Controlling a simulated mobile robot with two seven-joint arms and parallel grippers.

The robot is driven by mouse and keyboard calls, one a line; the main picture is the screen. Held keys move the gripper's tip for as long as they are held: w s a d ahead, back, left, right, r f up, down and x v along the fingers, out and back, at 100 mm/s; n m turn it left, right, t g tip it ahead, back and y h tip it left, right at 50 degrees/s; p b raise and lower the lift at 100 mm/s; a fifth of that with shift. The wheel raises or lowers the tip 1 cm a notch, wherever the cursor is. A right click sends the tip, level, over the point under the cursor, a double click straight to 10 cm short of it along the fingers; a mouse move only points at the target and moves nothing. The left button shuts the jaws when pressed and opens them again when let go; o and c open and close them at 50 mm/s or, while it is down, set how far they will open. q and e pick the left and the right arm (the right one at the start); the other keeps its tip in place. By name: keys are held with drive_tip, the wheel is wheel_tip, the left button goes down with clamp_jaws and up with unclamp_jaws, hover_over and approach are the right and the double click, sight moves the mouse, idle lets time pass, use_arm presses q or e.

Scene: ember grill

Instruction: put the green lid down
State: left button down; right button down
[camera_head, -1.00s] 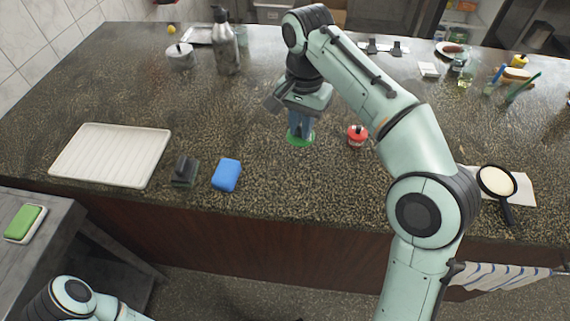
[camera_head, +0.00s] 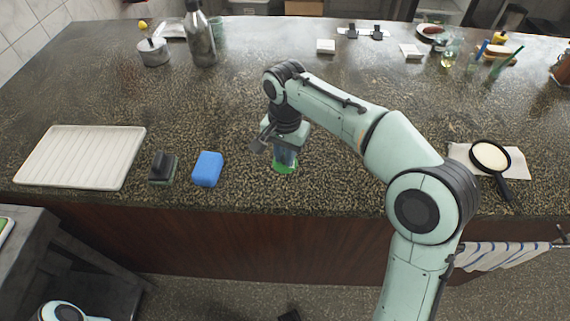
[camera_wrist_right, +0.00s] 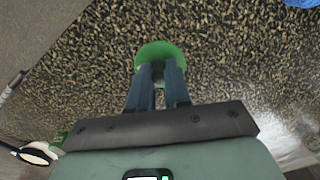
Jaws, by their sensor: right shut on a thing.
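The green lid (camera_head: 284,168) is a small round green disc at the middle of the granite counter, near its front edge. My right gripper (camera_head: 284,158) points down at it, its fingers shut on the lid. In the right wrist view the lid (camera_wrist_right: 160,54) shows at the tips of the blue-grey fingers (camera_wrist_right: 158,72), which hide part of it. I cannot tell whether the lid touches the counter or hangs just above it. My left gripper is out of view.
A blue sponge (camera_head: 207,169) and a dark brush-like block (camera_head: 162,168) lie left of the lid. A white ribbed tray (camera_head: 80,157) is at the far left. A black pan (camera_head: 490,156) lies on a white cloth at the right. The counter around the lid is clear.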

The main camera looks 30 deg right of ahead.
drive_tip(key=shift+f+b, duration=0.3)
drive_tip(key=shift+f, duration=1.55)
drive_tip(key=c, duration=1.1)
unclamp_jaws()
drive_tip(key=shift+f, duration=0.15)
wheel_tip(320, 180, up, 12)
drive_tip(key=p, duration=0.3)
drive_tip(key=shift+r, duration=0.2)
